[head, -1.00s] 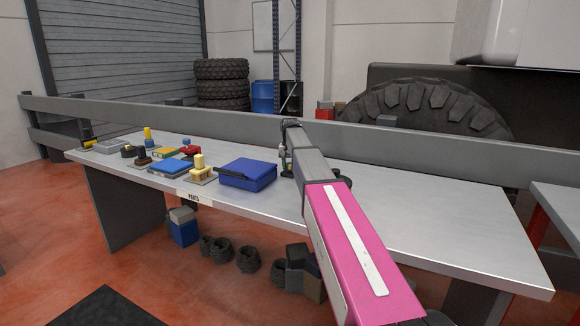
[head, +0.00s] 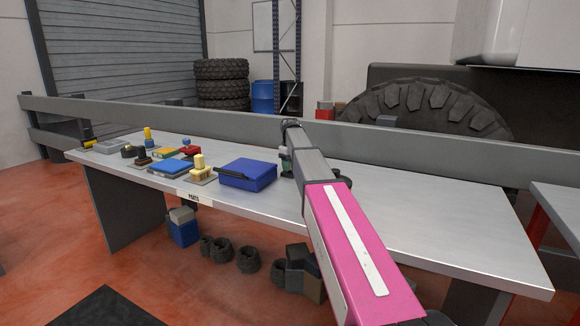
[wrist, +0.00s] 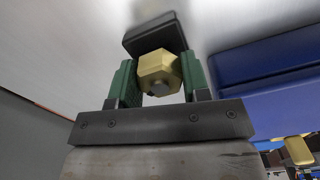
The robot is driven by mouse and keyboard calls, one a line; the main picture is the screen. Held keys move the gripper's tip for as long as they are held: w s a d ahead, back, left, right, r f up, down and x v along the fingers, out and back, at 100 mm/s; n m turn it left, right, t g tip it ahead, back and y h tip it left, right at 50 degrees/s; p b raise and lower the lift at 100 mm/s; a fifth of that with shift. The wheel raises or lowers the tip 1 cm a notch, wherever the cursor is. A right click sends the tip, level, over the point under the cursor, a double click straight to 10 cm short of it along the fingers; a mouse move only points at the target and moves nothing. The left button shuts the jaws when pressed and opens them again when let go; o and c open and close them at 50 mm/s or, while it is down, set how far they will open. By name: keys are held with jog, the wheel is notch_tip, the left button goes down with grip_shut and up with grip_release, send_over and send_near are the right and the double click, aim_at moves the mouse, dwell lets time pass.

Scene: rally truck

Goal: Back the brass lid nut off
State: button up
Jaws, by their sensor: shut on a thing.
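The brass lid nut (wrist: 158,70) is a six-sided gold piece in the middle of the wrist view. My gripper (wrist: 157,78) has its two green fingers on either side of it and is shut on it. A dark block (wrist: 152,36) lies just beyond the nut; I cannot tell whether they touch. In the head view my gripper (head: 286,166) is low over the bench, just right of the blue case (head: 248,174). My arm hides most of it there, and the nut cannot be made out.
The blue case also fills the right of the wrist view (wrist: 275,65), close to my gripper. Several small coloured fixtures stand on the bench's left part, including a yellow-topped one (head: 200,170). The bench (head: 450,225) is clear at the right. A grey rail (head: 230,128) runs behind it.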

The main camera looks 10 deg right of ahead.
jog(key=n, duration=0.4)
jog(key=shift+s+f+n, duration=0.1)
jog(key=shift+n, duration=0.2)
jog(key=n, duration=0.3)
jog(key=shift+n, duration=0.4)
jog(key=n, duration=0.4)
jog(key=shift+n, duration=1.8)
jog(key=o, duration=0.9)
